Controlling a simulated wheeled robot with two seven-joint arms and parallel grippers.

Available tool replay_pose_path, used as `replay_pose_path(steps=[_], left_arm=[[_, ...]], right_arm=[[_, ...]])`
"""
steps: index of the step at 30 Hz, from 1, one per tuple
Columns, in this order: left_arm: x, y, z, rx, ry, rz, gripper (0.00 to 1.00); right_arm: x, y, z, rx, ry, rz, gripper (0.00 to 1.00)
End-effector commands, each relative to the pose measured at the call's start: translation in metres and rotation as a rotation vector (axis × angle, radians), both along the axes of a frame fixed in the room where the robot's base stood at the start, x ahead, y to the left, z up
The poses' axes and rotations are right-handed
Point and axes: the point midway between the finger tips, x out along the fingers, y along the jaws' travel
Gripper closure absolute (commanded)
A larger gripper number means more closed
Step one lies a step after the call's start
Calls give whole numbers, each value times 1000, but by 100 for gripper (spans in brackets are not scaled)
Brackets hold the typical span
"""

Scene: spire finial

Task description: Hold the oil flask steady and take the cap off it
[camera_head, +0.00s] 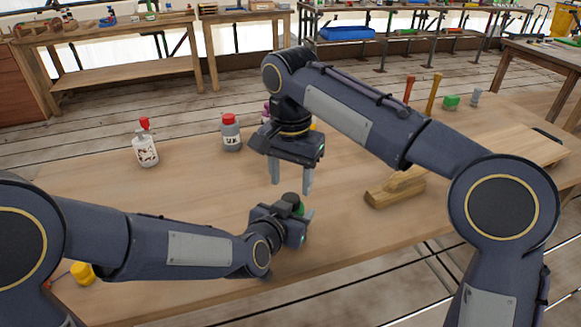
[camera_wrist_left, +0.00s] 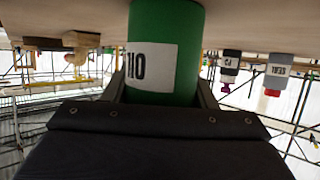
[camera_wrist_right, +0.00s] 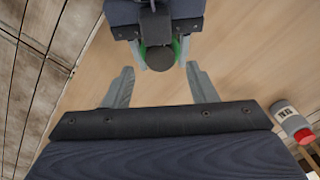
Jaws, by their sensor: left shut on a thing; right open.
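The oil flask (camera_wrist_left: 180,35) is green with a white label; it stands on the workbench and also shows in the head view (camera_head: 301,208). My left gripper (camera_head: 303,213) is shut around its body from the side. The dark round cap (camera_wrist_right: 160,58) is on top of the flask in the right wrist view, and in the head view it is a dark spot (camera_head: 291,198). My right gripper (camera_head: 291,187) points down, open and empty, above the flask. In the right wrist view the cap lies ahead of its fingertips (camera_wrist_right: 158,72), apart from both fingers.
On the bench (camera_head: 200,200) stand a white bottle with a red nozzle (camera_head: 146,151) and a grey bottle with a red cap (camera_head: 230,133). A wooden block (camera_head: 396,188) lies right of the grippers. A yellow thing (camera_head: 83,272) is at the front left. Bench left of the flask is clear.

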Motion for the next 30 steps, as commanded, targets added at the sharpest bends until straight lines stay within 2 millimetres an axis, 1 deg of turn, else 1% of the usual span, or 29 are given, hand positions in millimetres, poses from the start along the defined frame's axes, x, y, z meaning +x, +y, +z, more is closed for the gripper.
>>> replay_pose_path(steps=[1, 3, 6, 9, 13, 20, 30], left_arm=[[0, 0, 0, 0, 0, 0, 100], [0, 0, 0, 0, 0, 0, 100], [0, 0, 0, 0, 0, 0, 100], [0, 0, 0, 0, 0, 0, 100], [0, 0, 0, 0, 0, 0, 100], [0, 0, 0, 0, 0, 0, 100], [0, 0, 0, 0, 0, 0, 100]], right_arm=[[0, -1, -9, -3, 4, 1, 48], [0, -1, -20, -1, 2, 2, 48], [0, 0, -32, -2, 1, 2, 48], [0, 0, -40, 0, 0, 1, 48], [0, 0, -45, 1, 0, 2, 48], [0, 0, -45, 1, 0, 3, 48], [0, 0, -45, 1, 0, 3, 93]])
